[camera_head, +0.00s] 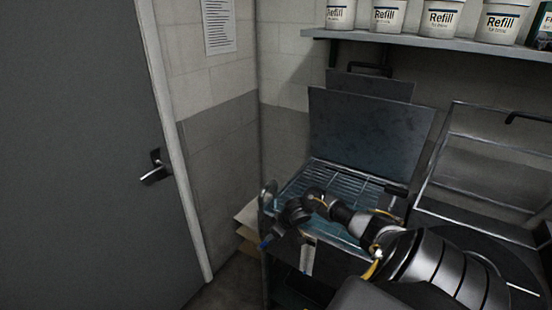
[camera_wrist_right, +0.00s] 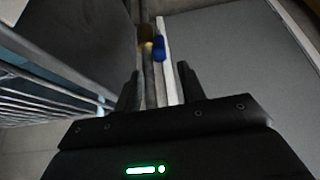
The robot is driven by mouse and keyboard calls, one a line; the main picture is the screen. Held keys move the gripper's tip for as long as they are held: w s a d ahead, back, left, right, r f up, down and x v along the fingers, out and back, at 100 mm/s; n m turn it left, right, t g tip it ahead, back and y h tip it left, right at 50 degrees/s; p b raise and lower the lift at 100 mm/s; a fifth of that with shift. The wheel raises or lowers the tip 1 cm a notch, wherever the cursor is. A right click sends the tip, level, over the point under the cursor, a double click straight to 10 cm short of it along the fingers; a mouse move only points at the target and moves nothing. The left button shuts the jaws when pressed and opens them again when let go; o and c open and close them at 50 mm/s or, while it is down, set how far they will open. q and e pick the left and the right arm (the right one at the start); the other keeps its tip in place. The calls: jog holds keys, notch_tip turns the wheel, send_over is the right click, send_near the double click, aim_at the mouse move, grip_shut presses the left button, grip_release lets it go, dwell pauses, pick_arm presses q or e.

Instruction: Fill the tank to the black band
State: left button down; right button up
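The tank (camera_head: 287,190) is a metal basin with a wire rack over bluish contents, its dark lid (camera_head: 365,130) raised behind it. I cannot make out a black band or the exact level. My right arm reaches across the tank's front to its near left corner. My right gripper (camera_wrist_right: 158,88) is open, its two fingers apart. A small blue piece (camera_wrist_right: 159,48) beside a brass-coloured fitting (camera_wrist_right: 146,34) shows beyond the gap between the fingers. The blue piece also shows in the head view (camera_head: 265,243), by the front left of the tank. My left gripper is out of view.
A grey door (camera_head: 85,150) with a lever handle stands at the left. A shelf (camera_head: 430,44) with several white Refill tubs (camera_head: 388,16) hangs above. A second metal unit (camera_head: 490,170) stands at the right. Some floor shows between door and tank.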

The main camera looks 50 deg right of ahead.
jog(key=shift+v, duration=1.1)
jog(key=s+a+f+g+b, duration=0.1)
jog(key=s+a+f, duration=0.35)
jog(key=f, duration=0.55)
jog(key=s+a+f+b, duration=0.1)
jog(key=s+a+f, duration=0.2)
jog(key=s+f, duration=0.5)
jog(key=s+a+f+g+b, duration=0.1)
jog(key=s+a+f, duration=0.25)
jog(key=f, duration=0.75)
jog(key=s+a+f+g+b, duration=0.1)
jog(key=s+a+f, duration=0.4)
jog(key=s, duration=0.4)
jog(key=s+a+f+g, duration=0.1)
jog(key=s+a+f, duration=0.4)
jog(key=s, duration=0.5)
jog(key=s+a+f+g+b, duration=0.1)
jog(key=s+a+f, duration=0.4)
jog(key=s, duration=0.4)
jog(key=shift+s+a+f+n+h+b, duration=0.25)
jog(key=shift+a+f+n+h+b, duration=0.15)
jog(key=shift+a, duration=0.15)
